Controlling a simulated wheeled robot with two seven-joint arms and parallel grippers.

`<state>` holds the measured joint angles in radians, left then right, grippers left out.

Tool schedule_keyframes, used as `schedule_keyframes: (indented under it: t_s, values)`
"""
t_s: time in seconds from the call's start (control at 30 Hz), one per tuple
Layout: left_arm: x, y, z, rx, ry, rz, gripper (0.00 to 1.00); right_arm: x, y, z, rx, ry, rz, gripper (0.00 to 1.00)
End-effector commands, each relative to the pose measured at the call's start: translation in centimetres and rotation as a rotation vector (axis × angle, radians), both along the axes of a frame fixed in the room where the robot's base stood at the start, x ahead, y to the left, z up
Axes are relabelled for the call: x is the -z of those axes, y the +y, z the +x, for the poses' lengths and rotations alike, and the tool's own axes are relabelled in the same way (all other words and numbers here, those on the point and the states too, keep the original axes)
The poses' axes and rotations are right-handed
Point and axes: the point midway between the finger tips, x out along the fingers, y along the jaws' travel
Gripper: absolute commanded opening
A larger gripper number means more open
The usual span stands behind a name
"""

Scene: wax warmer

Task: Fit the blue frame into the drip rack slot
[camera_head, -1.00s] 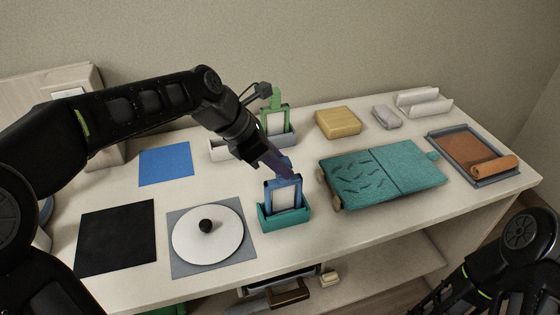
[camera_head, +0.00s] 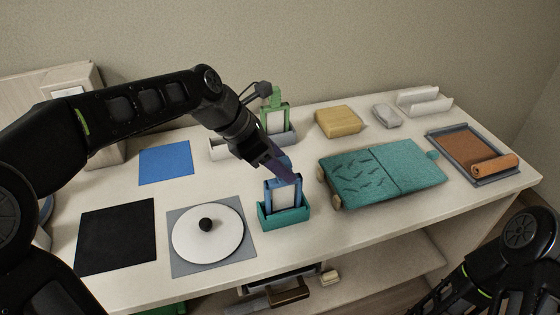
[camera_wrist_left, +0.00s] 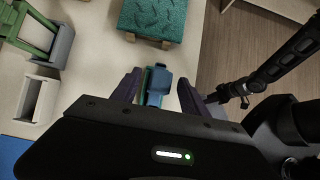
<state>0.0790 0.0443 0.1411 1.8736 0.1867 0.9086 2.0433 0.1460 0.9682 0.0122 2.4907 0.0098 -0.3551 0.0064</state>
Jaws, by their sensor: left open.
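The blue frame (camera_head: 270,194), with a pale panel inside, stands upright in the slot of a teal holder (camera_head: 287,218) in the head view. Its lower edge is hidden inside the holder. My left gripper (camera_head: 284,170) is at the top of the frame. In the left wrist view its purple fingers (camera_wrist_left: 158,94) are open, one on each side of the blue frame's top tab (camera_wrist_left: 157,80), with gaps visible. Part of my right arm (camera_head: 500,265) shows at the lower right; in the left wrist view its end is mostly hidden behind my left gripper.
A green frame (camera_head: 276,98) stands in a grey holder (camera_head: 288,138) behind, beside an empty white holder (camera_head: 218,150). A white disc with a black knob (camera_head: 207,225) lies left of the teal holder. A teal board (camera_head: 385,174) lies right.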

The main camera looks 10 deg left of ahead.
Motion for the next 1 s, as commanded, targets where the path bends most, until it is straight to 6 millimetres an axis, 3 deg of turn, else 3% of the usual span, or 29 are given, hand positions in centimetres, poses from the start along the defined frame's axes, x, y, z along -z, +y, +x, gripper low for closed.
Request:
schedule_keyframes:
  t_s: [1.0]
  values:
    - [-2.8,1.5,-0.9,-0.001,-0.001,-0.001,0.52,-2.4,0.0,0.0,0.0,0.0,0.0,0.36]
